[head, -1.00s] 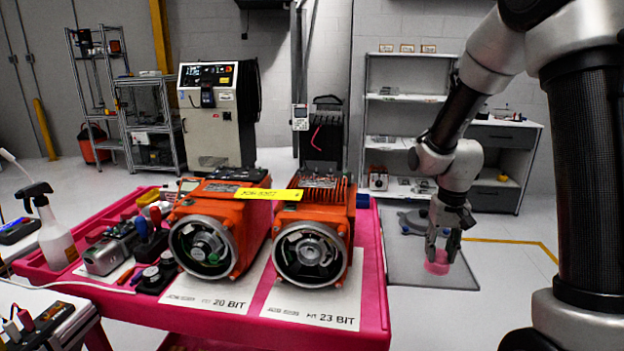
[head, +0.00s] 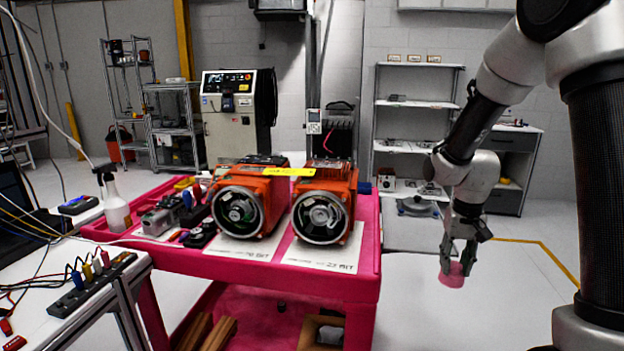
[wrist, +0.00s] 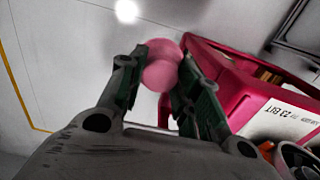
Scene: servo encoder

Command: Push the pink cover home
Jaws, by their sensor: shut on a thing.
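My gripper (head: 458,262) is shut on the pink cover (head: 453,280), which hangs below the fingertips over the floor, to the right of the pink cart and apart from it. In the wrist view the pink cover (wrist: 161,66) sits between the two fingers (wrist: 158,85). Two orange servo motors stand on the cart with round open ends facing me. The left motor (head: 274,186) is on the 20 BIT plate and the right motor (head: 338,178) is on the 23 BIT plate. Parts inside both round ends show.
The pink cart (head: 300,275) carries tools at its left, and a spray bottle (head: 116,212) stands there. A grey bench with a power strip (head: 95,285) is at front left. A shelf (head: 420,105) stands behind my arm. The floor right of the cart is clear.

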